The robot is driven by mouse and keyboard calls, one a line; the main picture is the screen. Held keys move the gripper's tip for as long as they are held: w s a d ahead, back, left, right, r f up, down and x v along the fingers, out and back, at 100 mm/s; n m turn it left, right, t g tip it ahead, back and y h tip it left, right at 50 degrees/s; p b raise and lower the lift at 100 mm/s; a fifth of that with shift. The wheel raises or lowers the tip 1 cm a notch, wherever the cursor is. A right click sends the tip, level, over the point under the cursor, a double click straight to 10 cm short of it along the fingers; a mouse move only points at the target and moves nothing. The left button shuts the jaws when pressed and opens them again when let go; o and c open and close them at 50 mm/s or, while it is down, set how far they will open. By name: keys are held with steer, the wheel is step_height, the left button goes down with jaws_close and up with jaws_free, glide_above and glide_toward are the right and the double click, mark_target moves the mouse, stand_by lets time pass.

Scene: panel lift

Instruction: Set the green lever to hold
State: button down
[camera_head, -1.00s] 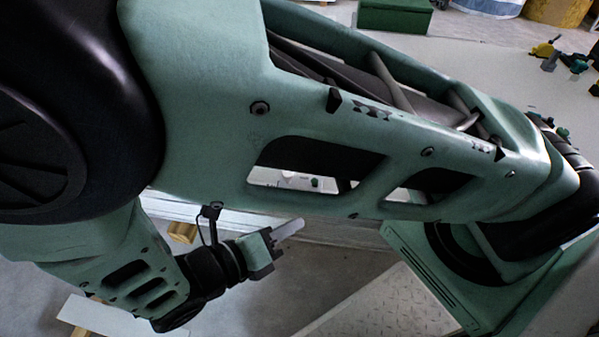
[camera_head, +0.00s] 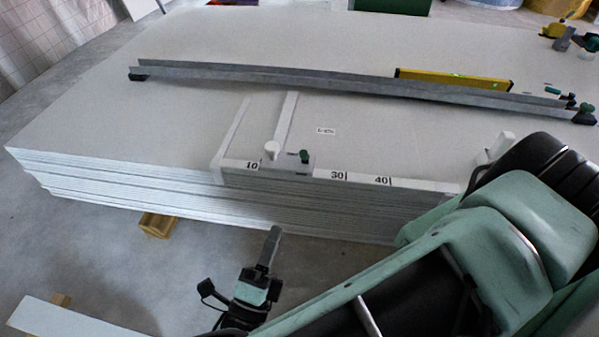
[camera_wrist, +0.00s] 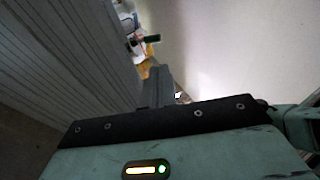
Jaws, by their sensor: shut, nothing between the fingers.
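A small dark green knob (camera_head: 305,156), which looks like the green lever, sits on a pale slider at the front edge of the panel stack, just right of the "10" mark and beside a white round knob (camera_head: 272,149). My gripper (camera_head: 275,235) is in front of the stack, below the scale and apart from the knob. Its fingers (camera_wrist: 158,78) are shut and empty. The lever's setting is too small to read.
The stack of pale panels (camera_head: 110,180) fills the middle. A long grey rail (camera_head: 330,82) and a yellow level (camera_head: 450,86) lie on top. Tools (camera_head: 572,38) stand at the far right. A wooden block (camera_head: 157,225) is under the stack. My arm covers the lower right.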

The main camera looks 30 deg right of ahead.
mark_target(303, 158)
steer(key=b+x, duration=0.6)
steer(key=x, duration=0.7)
steer(key=shift+f, duration=0.15)
steer(key=shift+w+d+r+b, duration=0.3)
steer(key=shift+d+b, duration=0.05)
steer(key=shift+b, duration=0.05)
steer(key=shift+r+p, duration=0.15)
steer(key=shift+p, duration=0.15)
